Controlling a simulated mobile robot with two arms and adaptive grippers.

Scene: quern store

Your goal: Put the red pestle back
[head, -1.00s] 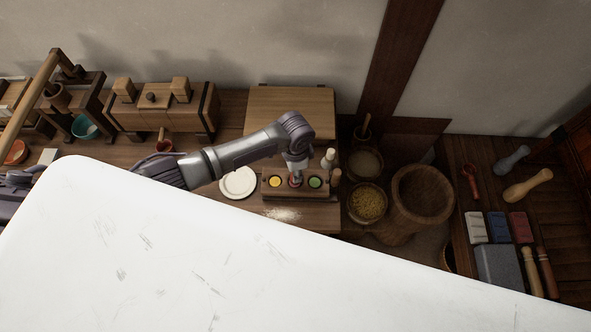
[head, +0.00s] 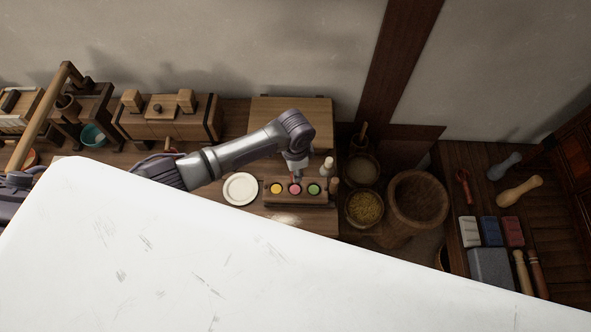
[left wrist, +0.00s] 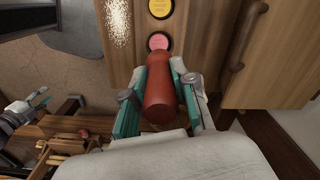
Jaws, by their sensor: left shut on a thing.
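My left gripper (head: 297,172) is above the wooden rack (head: 304,200) in the head view. In the left wrist view its teal-padded fingers (left wrist: 160,92) are shut on the red pestle (left wrist: 162,98). The pestle's narrow end points towards a pink disc (left wrist: 158,42), which also shows in the head view (head: 295,189). A yellow disc (head: 276,188) and a green disc (head: 313,189) sit on either side of it. The pink disc shows clear, and the pestle appears to be above it. What seems to be my right gripper (left wrist: 22,110) is at the left wrist view's left edge.
A white plate (head: 240,188) stands left of the rack, and a pale bottle (head: 327,167) behind its right end. Pale grain (head: 286,218) lies in front. A large wooden mortar (head: 418,200) and a bowl of yellow grain (head: 365,207) stand to the right.

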